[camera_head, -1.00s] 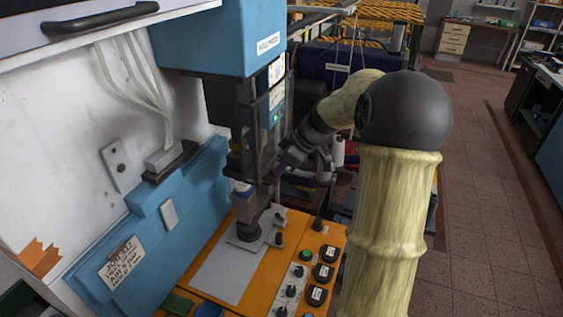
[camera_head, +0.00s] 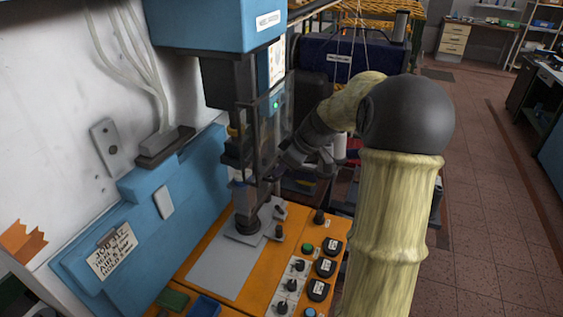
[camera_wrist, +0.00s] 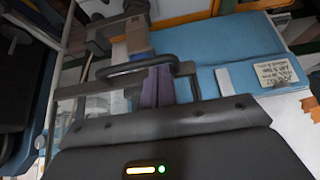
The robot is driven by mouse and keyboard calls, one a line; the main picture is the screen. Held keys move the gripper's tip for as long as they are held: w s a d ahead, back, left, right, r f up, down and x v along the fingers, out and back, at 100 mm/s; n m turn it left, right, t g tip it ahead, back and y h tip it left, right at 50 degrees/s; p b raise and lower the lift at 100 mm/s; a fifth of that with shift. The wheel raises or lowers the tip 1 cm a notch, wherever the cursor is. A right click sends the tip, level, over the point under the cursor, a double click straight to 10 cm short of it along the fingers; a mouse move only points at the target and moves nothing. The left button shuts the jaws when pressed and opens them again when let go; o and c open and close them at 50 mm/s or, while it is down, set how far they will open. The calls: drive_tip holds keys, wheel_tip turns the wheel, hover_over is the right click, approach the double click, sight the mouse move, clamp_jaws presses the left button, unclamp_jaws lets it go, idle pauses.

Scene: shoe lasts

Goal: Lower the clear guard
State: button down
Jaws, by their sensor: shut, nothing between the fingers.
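The clear guard (camera_head: 267,134) is a see-through panel in a dark frame on the front of the blue press (camera_head: 213,24). It stands upright, above the metal plate and post on the orange bed. In the wrist view, its frame and dark bar handle (camera_wrist: 128,70) lie just beyond the fingers. My gripper (camera_wrist: 158,84) is shut and empty, with its purple-grey fingertips at the handle; I cannot tell whether they touch it. In the head view, my gripper is beside the guard's right side, partly hidden among dark parts.
The orange bed (camera_head: 212,240) carries knobs and black buttons (camera_head: 326,266) at its front right. A blue backboard (camera_head: 190,210) with a paper note stands at left. A blue covered box (camera_head: 345,62) stands behind.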

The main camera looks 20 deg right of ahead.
wheel_tip(320, 180, down, 17)
drive_tip(key=b, duration=1.6)
drive_tip(key=shift+s+f, duration=0.15)
drive_tip(key=shift+f, duration=0.2)
drive_tip(key=s+d+r+p, duration=0.1)
drive_tip(key=r, duration=0.5)
drive_tip(key=s+d+r, duration=0.2)
drive_tip(key=r, duration=0.5)
drive_tip(key=shift+p, duration=0.35)
drive_tip(key=shift+d, duration=0.1)
